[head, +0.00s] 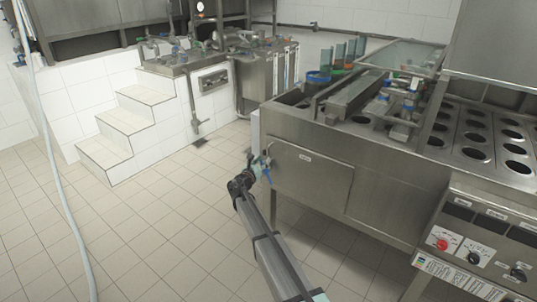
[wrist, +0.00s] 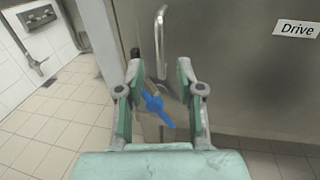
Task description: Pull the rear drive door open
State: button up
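The drive door (head: 318,186) is a flat steel panel on the side of the filler machine, and it looks closed. In the wrist view the door (wrist: 245,75) carries a "Drive" label (wrist: 297,29) at upper right. Its handle (wrist: 160,38) is a slim upright metal bar near the panel's left edge. My gripper (wrist: 159,68) is open, with one finger on each side of the handle's lower end in the picture. I cannot tell whether either finger touches it. In the head view my gripper (head: 258,164) is at the door's left edge.
A blue valve lever (wrist: 154,106) shows between my fingers, below the handle. White tiled steps (head: 125,125) stand at back left. A pale hose (head: 62,185) hangs at left. A control panel (head: 478,240) is at right. The tiled floor (head: 165,230) left of my arm is clear.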

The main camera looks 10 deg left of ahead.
jog(key=x, duration=0.6)
jog(key=shift+w+d, duration=0.15)
jog(key=shift+w, duration=0.25)
jog(key=shift+c, duration=0.4)
grip_shut()
